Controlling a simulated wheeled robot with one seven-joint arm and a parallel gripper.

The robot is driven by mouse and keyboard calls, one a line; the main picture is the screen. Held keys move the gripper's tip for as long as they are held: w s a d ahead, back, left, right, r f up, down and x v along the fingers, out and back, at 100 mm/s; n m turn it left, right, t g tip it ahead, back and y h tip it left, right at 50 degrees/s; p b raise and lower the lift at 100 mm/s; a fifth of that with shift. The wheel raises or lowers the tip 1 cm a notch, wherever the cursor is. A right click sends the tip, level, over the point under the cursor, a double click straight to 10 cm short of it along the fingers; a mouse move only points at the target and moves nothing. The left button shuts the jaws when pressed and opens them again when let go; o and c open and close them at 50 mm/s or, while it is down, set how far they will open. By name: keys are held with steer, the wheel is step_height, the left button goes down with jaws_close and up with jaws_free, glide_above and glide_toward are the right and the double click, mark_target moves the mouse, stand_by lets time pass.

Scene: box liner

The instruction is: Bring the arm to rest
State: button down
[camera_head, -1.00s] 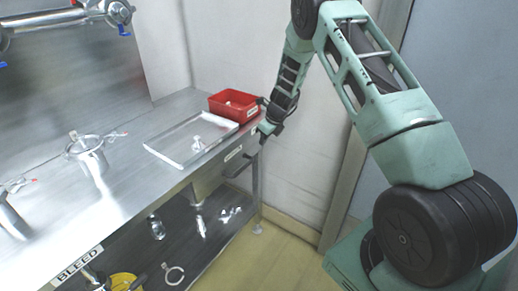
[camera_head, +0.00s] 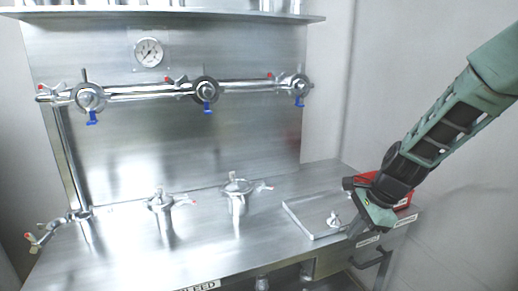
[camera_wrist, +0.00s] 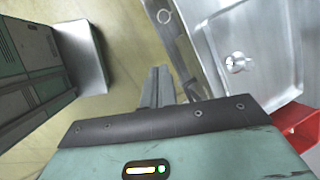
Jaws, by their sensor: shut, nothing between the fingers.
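My arm comes in from the right in the head view. My gripper (camera_head: 362,226) hangs over the right front edge of the steel bench (camera_head: 140,262), in front of the red bin. In the wrist view the fingers of my gripper (camera_wrist: 158,84) are together and empty, with pale floor beyond them. Their tips touch nothing that I can see.
The red bin (camera_head: 402,196) is partly hidden behind my arm, and it also shows in the wrist view (camera_wrist: 300,128). Valves line a wall pipe (camera_head: 140,92) below a gauge (camera_head: 148,52). A drawer handle (camera_head: 371,262) sticks out below the bench.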

steer(key=s+a+r+n+g, duration=0.1)
steer(key=s+a+r+n, duration=0.2)
steer(key=s+a+n, duration=0.4)
steer(key=s+a+r+n+g, duration=0.1)
steer(key=s+a+r+n, duration=0.15)
steer(key=s+n, duration=0.5)
steer(key=s+r+n+h, duration=0.1)
steer(key=s+n+h, duration=0.2)
steer(key=s+n, duration=0.7)
steer(key=s, duration=0.5)
steer(key=shift+s, duration=0.4)
steer(key=shift+a, duration=0.1)
